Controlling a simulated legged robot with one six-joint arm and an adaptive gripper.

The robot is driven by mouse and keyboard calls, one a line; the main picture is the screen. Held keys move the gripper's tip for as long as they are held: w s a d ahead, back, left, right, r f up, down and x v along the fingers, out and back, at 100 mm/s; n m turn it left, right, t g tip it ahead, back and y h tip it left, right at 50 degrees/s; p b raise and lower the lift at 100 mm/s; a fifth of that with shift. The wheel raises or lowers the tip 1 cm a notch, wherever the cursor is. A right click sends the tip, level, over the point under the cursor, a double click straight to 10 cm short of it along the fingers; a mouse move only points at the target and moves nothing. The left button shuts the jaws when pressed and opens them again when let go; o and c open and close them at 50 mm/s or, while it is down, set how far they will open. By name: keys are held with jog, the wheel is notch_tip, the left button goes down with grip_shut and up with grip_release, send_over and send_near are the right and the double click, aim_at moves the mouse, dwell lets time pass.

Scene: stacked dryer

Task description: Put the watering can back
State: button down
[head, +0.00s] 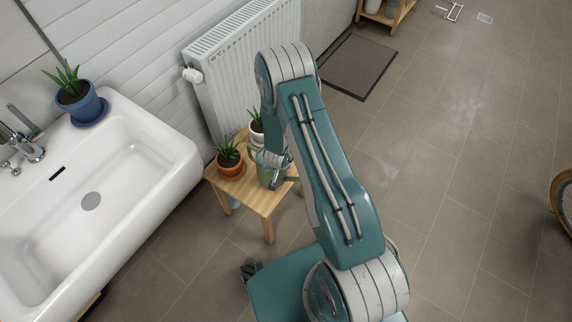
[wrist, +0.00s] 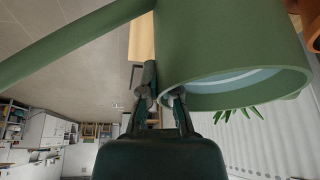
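The green watering can (head: 265,176) appears at the small wooden stool in the head view, partly hidden behind my gripper (head: 277,165). In the wrist view the watering can (wrist: 225,40) fills the upper right, with its round opening toward the bottom of the picture and a pale blue inside. A long green bar runs from it to the upper left. My gripper (wrist: 160,93) has its two fingertips a small gap apart at the left edge of the can's rim. I cannot tell whether they press on the can or whether the can touches the stool.
The wooden stool (head: 257,194) also holds an aloe in a terracotta pot (head: 230,165) and a plant in a white pot (head: 257,134). A radiator (head: 238,62) stands behind. A white sink (head: 120,165) with a blue-potted plant (head: 82,100) is left.

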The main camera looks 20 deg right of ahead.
jog(key=shift+f, duration=1.25)
jog(key=c, duration=1.3)
grip_release()
jog(key=shift+s+f, duration=0.1)
jog(key=shift+f, duration=0.05)
jog(key=o, duration=0.5)
